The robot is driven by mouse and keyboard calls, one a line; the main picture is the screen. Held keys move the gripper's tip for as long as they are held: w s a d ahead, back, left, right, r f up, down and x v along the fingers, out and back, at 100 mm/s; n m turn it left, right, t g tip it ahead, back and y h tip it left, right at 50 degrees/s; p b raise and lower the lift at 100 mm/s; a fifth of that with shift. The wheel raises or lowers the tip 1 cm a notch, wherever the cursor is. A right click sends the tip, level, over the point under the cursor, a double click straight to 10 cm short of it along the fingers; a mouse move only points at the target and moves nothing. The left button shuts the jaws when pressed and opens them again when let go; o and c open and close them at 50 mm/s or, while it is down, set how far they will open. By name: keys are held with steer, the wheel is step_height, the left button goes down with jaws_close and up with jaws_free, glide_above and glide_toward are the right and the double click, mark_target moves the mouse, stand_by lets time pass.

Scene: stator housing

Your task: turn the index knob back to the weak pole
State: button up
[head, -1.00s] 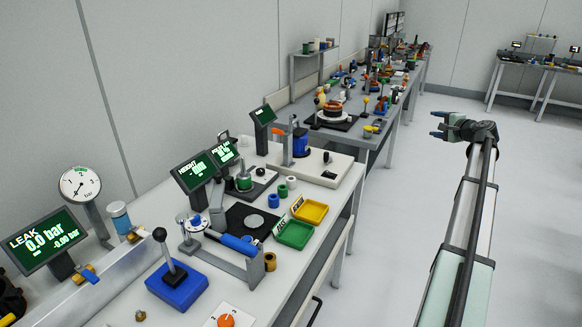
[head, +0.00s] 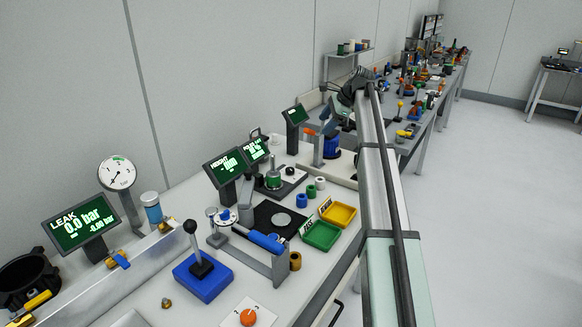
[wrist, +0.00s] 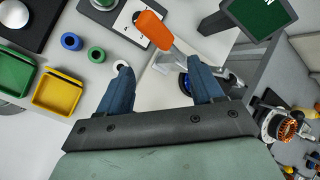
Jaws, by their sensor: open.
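An orange knob (head: 249,317) sits on a white plate with printed numbers at the bottom edge of the head view; the plate is partly cut off. I cannot tell for sure that it is the index knob. In the wrist view my gripper (wrist: 163,88) is open, its two blue fingers wide apart with nothing held between them. It is above the far part of the bench, well away from the orange knob. A lever with an orange handle (wrist: 153,31) shows ahead of the fingers. In the head view, my arm hides part of the pale base there.
Green tray (head: 321,236) and yellow tray (head: 340,214) lie beside my arm. A blue box with a black lever (head: 203,278) stands near the orange knob. Dark screens (head: 227,167) stand along the bench. A stator with copper windings (wrist: 288,127) is at the wrist view's right.

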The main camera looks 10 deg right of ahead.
steer(key=w+a+g+h, duration=0.2)
steer(key=a+g, duration=0.1)
steer(key=a, duration=0.7)
steer(key=g+h, duration=0.2)
steer(key=h, duration=0.1)
glide_toward(291, 169)
step_height(291, 169, down, 8)
steer(key=shift+s+d+f, duration=0.1)
steer(key=shift+f, duration=0.15)
steer(key=c, duration=1.1)
